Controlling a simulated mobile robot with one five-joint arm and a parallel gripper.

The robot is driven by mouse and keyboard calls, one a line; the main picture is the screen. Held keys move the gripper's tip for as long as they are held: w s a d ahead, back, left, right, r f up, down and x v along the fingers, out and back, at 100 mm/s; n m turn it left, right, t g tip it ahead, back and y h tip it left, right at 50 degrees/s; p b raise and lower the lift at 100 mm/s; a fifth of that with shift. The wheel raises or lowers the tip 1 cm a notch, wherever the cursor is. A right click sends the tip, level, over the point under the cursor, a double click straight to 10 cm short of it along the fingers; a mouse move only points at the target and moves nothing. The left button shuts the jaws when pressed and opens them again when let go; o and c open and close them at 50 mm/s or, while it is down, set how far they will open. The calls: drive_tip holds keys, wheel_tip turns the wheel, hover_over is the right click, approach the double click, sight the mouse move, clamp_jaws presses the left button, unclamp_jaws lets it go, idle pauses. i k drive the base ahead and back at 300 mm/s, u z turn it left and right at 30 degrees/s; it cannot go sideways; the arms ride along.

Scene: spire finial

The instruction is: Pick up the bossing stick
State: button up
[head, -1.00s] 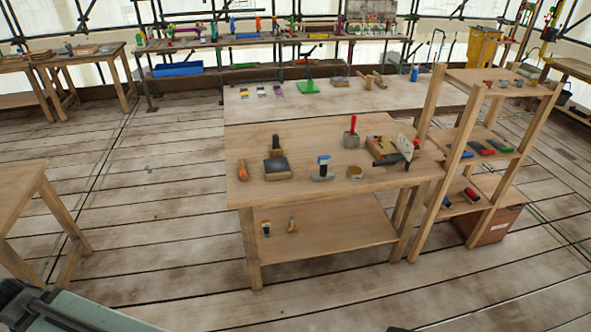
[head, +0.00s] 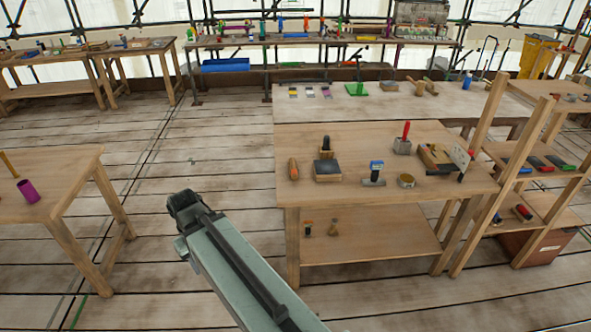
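I cannot tell for sure which tool is the bossing stick. A short orange-brown wooden piece (head: 293,169) lies at the left end of the middle workbench (head: 350,204). The fingers cannot be made out.
The bench also holds a dark block (head: 327,170), a blue-topped tool (head: 374,174), a tin (head: 406,181) and a red-handled block (head: 402,142). A wooden rack (head: 490,150) stands at its right. Another table (head: 50,185) is at left, with open floor between.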

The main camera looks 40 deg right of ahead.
sight(292, 166)
drive_tip(key=z, duration=0.05)
drive_tip(key=i, duration=1.5)
drive_tip(key=u, duration=0.05)
